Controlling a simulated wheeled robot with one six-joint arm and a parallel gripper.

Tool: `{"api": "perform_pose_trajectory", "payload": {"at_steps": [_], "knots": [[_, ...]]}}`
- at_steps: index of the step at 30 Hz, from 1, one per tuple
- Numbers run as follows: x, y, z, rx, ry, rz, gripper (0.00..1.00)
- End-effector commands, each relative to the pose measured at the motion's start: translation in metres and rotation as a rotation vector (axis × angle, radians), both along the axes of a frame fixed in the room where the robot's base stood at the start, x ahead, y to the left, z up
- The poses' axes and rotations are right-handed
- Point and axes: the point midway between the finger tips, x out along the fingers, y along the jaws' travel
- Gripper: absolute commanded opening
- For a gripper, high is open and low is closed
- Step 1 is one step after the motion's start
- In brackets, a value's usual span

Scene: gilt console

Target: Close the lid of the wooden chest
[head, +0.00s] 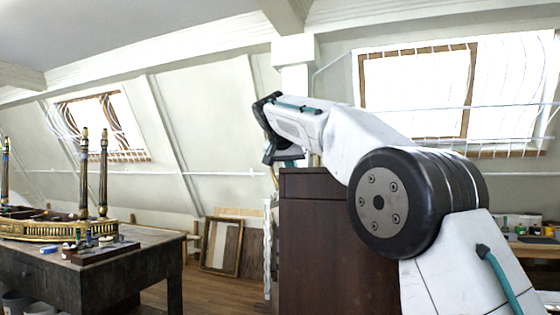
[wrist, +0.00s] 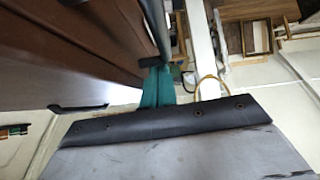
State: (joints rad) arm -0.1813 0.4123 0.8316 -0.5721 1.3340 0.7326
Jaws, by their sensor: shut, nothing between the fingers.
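A tall dark brown wooden piece (head: 320,240), which seems to be the chest, stands in the middle of the head view, partly hidden behind my arm. Its lid cannot be made out clearly there. In the wrist view dark brown wooden panels (wrist: 60,60) fill the upper left, with a thin lighter edge between two of them. My gripper (head: 284,158) is by the upper left corner of the wooden piece in the head view. It also shows in the wrist view (wrist: 160,68), shut and empty, beside the panels' edge. I cannot tell whether it touches the wood.
A dark table (head: 120,262) at the left bears a gilt piece (head: 45,228) with upright posts. Framed panels (head: 221,246) lean on the far wall. A workbench (head: 535,246) with small jars is at the right. Some wooden floor is free between the table and the brown piece.

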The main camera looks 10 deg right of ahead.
Motion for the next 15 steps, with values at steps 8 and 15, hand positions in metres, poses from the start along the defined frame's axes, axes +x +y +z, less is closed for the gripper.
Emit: {"api": "perform_pose_trajectory", "payload": {"at_steps": [8,15], "knots": [[0.0006,-0.0019,-0.0069,-0.011,0.018,-0.003,0.00],[0.0007,-0.0002,-0.0085,-0.010,0.022,-0.003,0.00]]}}
